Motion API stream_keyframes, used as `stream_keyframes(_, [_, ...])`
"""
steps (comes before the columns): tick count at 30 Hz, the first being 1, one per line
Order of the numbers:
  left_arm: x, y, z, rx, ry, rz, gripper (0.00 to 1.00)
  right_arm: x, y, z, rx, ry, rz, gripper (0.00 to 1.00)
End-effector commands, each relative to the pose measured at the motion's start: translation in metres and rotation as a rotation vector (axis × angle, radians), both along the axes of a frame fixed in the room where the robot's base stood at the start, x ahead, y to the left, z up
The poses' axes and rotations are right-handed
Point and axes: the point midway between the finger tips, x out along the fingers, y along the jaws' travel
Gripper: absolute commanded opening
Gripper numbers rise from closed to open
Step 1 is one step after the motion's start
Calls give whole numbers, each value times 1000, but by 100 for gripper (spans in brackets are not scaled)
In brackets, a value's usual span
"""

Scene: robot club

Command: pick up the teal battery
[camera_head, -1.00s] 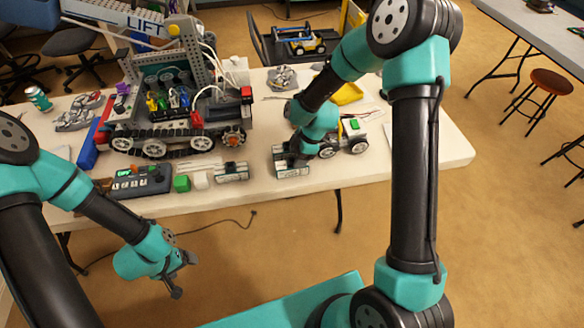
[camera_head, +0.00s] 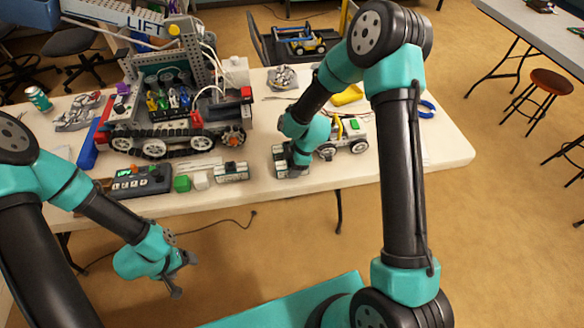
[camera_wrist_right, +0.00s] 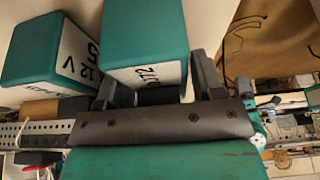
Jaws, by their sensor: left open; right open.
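A teal battery (camera_wrist_right: 145,45) with a white label lies ahead of my right gripper (camera_wrist_right: 152,66) in the right wrist view. The right jaws are open, with one finger by each side of this battery's near end. A second teal battery (camera_wrist_right: 45,48), labelled "12 V", is close beside it on the left. In the head view my right gripper (camera_head: 291,165) is low at the table's front edge and mostly hides what is under it. A dark battery-like block (camera_head: 231,172) lies left of it. My left gripper (camera_head: 180,276) is open and empty, in front of the table.
A tracked robot (camera_head: 175,115) stands on the white table (camera_head: 400,178). A small white vehicle (camera_head: 345,143) is right of my right gripper. A blue ring (camera_head: 427,108) lies far right.

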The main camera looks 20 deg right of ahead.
Motion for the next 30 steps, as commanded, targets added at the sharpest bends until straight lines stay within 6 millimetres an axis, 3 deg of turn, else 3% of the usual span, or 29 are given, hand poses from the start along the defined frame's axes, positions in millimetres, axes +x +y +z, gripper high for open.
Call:
stream_keyframes(3, [0, 0, 0, 0, 0, 0, 78, 0, 0, 0, 0, 0, 0, 62])
stream_keyframes(21, [0, 0, 0, 0, 0, 0, 78, 0, 0, 1, 0, -1, 0, 6])
stream_keyframes(30, [0, 0, 0, 0, 0, 0, 78, 0, 0, 3, 0, -1, 1, 6])
